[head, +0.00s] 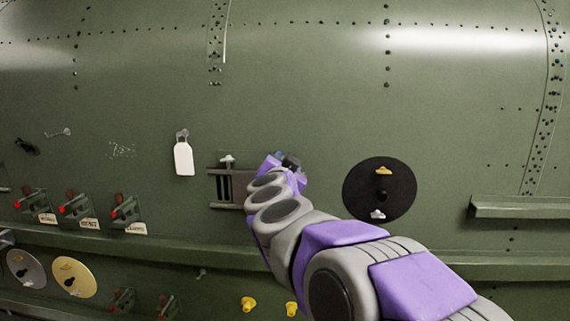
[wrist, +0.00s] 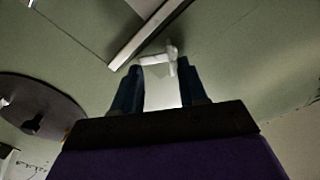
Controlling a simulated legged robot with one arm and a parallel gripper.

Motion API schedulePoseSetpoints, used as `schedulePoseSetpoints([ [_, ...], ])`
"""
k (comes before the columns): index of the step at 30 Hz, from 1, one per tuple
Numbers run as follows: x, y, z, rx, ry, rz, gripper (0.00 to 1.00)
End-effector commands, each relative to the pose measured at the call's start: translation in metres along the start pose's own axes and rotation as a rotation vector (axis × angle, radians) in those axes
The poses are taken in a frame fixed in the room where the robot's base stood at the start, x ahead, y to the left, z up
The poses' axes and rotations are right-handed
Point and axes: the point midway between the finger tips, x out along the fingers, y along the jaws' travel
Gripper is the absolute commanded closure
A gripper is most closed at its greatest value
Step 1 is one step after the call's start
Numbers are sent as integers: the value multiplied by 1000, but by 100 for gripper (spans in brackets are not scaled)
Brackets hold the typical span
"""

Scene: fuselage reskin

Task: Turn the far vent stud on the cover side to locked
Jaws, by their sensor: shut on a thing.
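The vent (head: 226,187) is a dark slotted panel on the green fuselage skin. A pale wing stud (head: 228,158) sits at its upper left. My gripper (head: 284,163) is at the vent's right end, on the side of the round black cover (head: 352,188), and hides that end in the head view. In the wrist view my gripper (wrist: 160,78) has its blue fingers on either side of a white winged stud (wrist: 157,59) and is shut on it. The stud's angle against any locked mark cannot be read.
The black cover carries a yellow stud (head: 383,171) and a white stud (head: 377,214). A white tag (head: 183,158) hangs left of the vent. Red-tipped levers (head: 125,207) are lower left. A ledge (head: 520,207) juts out at right, and a long rail runs below the vent.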

Motion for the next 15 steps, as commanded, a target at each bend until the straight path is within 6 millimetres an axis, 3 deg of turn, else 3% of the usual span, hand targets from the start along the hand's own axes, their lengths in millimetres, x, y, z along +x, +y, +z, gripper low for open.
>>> schedulePoseSetpoints([
  [15, 0, 3, 7, 83, -10, 3, 88],
])
